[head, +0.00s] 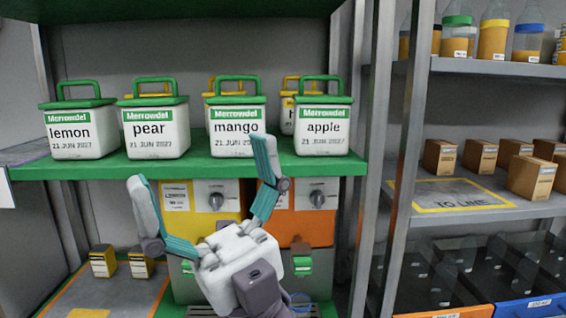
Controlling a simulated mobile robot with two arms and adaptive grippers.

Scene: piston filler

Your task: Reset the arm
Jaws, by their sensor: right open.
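My right gripper (203,178) is open and empty, low in the middle of the head view. Its two fingers spread upward in front of the shelf. The tip of its right finger overlaps the bottom of the mango container in the picture; I cannot tell whether they touch. My left gripper is not in view.
A green shelf (100,168) bears lidded white containers: lemon (78,133), pear (155,130), mango (236,127) and apple (323,128). Yellow (180,193) and orange (318,228) machine panels with knobs stand below. A grey post (408,130) divides this from shelves with bottles and cartons (531,177).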

